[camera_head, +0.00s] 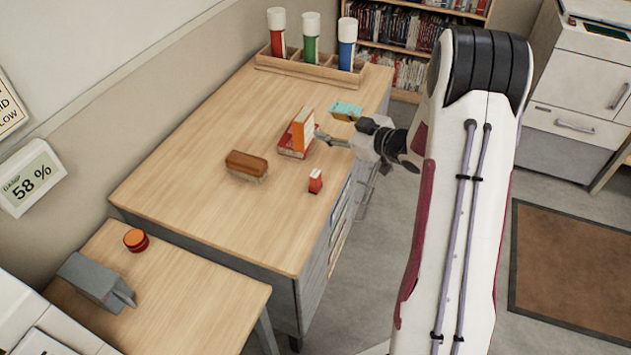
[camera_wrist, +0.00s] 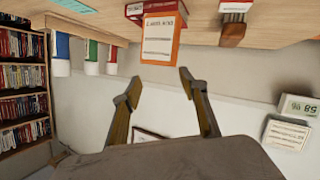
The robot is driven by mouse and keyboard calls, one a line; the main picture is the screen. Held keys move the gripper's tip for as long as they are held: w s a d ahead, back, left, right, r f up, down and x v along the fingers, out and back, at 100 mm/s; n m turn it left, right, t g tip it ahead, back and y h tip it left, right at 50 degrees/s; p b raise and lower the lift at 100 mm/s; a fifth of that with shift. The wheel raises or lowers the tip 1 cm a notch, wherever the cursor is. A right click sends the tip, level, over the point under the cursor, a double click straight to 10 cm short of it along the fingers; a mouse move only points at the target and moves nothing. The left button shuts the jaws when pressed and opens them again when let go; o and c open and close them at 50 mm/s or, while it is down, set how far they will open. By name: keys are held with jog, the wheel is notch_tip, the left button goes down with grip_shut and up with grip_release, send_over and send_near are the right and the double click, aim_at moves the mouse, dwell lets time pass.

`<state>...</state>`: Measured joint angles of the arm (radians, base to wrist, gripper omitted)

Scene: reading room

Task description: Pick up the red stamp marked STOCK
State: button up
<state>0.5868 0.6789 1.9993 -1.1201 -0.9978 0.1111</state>
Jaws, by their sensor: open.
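A small red block with a white label, which looks like the stamp (camera_head: 316,181), stands upright on the desk near its right edge. Its lettering is too small to read in the head view. In the wrist view, which is upside down, a white-labelled red thing at the top edge looks like the same stamp (camera_wrist: 236,7); I cannot read its word surely.
A brown brush (camera_head: 247,163) lies left of the stamp. A teal-and-yellow box (camera_head: 346,110) is behind my gripper. A wooden rack (camera_head: 308,71) holds tubes. The desk's front is clear.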

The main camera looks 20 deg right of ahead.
jog(key=s+a+f+y, duration=0.1)
jog(key=s+f+y, duration=0.25)
jog(key=f, duration=0.25)
jog(key=y, duration=0.4)
send_near(319, 178)
jog(key=w+a, duration=0.2)
jog(key=shift+w+n, duration=0.25)
jog(key=shift+n, duration=0.05)
jog(key=shift+w+a, duration=0.1)
jog(key=shift+x, duration=1.2)
jog(key=shift+x, duration=2.65)
jog(key=shift+f, duration=0.1)
